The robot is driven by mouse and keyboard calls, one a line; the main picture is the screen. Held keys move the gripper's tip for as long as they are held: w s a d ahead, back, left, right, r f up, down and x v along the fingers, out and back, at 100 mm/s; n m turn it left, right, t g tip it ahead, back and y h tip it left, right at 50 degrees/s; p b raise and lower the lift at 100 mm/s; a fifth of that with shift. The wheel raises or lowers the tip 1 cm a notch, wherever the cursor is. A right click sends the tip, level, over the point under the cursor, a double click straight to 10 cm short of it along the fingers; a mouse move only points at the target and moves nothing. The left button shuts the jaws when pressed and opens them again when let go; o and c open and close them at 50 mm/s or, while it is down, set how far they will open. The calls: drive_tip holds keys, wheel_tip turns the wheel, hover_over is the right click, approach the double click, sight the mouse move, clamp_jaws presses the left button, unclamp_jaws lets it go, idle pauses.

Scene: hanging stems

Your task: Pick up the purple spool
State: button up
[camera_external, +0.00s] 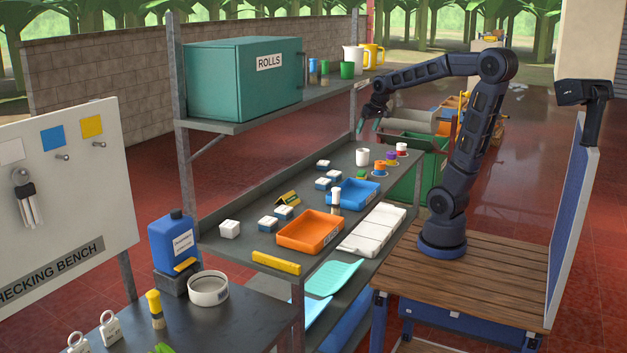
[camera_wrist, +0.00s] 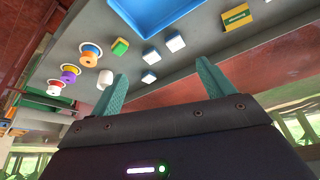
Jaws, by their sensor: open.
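The purple spool (camera_external: 391,158) stands upright near the right end of the grey bench, between an orange spool (camera_external: 380,167) and a red-and-white spool (camera_external: 402,148). In the wrist view the purple spool (camera_wrist: 70,71) is at the left, with the orange spool (camera_wrist: 90,54) above it and the red-and-white spool (camera_wrist: 55,86) below it. My gripper (camera_external: 369,125) is open and empty, in the air above the far side of the bench. In the wrist view its two teal fingertips (camera_wrist: 162,68) are spread apart, and the purple spool is outside them to the left.
A white cylinder (camera_external: 362,157) and a green-and-yellow block (camera_external: 361,175) stand close to the spools. Blue tray (camera_external: 372,189), orange tray (camera_external: 283,236) and several white-topped blocks lie farther left. An upper shelf (camera_external: 325,81) with a teal ROLLS box (camera_external: 240,85) overhangs the back of the bench.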

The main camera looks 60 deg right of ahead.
drive_tip(key=w+d+f+m, duration=0.1)
drive_tip(key=w+d, duration=0.2)
drive_tip(key=d, duration=0.3)
drive_tip(key=w+d+f+m, duration=0.1)
drive_tip(key=w+d+f, duration=0.15)
drive_tip(key=d, duration=0.45)
drive_tip(key=m+g+h, duration=0.2)
drive_tip(key=m+h, duration=0.1)
drive_tip(key=m, duration=0.2)
approach(392, 153)
drive_tip(key=f, duration=0.1)
drive_tip(key=w+d+f, duration=0.1)
drive_tip(key=f, duration=0.1)
drive_tip(key=shift+w+d+f+y, duration=0.15)
drive_tip(key=shift+w+d+y, duration=0.05)
drive_tip(key=shift+d+y, duration=0.1)
drive_tip(key=shift+d+x, duration=0.15)
drive_tip(key=shift+x, duration=1.2)
drive_tip(key=shift+d+x, duration=0.2)
drive_tip(key=shift+x, duration=1.1)
drive_tip(key=shift+s, duration=0.2)
drive_tip(key=c, duration=1.1)
drive_tip(key=shift+r, duration=0.2)
